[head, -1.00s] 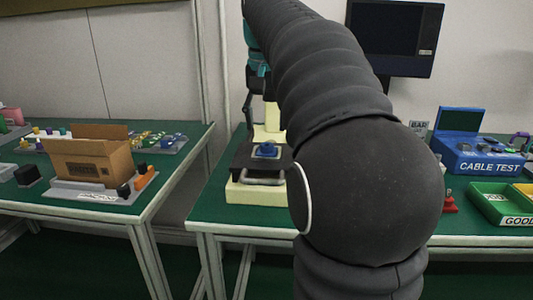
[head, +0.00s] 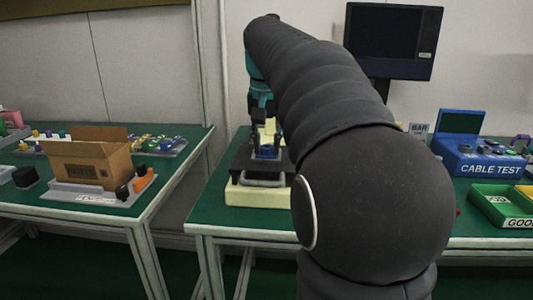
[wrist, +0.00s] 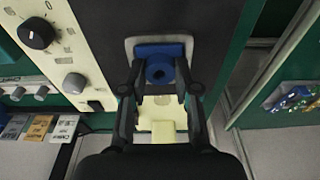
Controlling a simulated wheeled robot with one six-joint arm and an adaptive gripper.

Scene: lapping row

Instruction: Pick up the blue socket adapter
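The blue socket adapter (wrist: 160,68) is a blue block with a round, dark-holed boss. It sits in a light square recess on a dark plate of the cream machine. In the head view the adapter (head: 266,152) shows small, partly covered by my gripper. My gripper (wrist: 160,82) points at it, with one dark finger on each side. The fingers are spread apart and the adapter shows between their tips. Whether either finger touches it cannot be told. In the head view the gripper (head: 264,135) is above the plate, mostly hidden behind its own parts.
The cream machine (head: 257,195) has a metal handle in front, and knobs (wrist: 38,33) show in the wrist view. To the right stand a blue cable tester (head: 480,160) and a green bin (head: 495,203). A cardboard box (head: 90,163) is on the left table.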

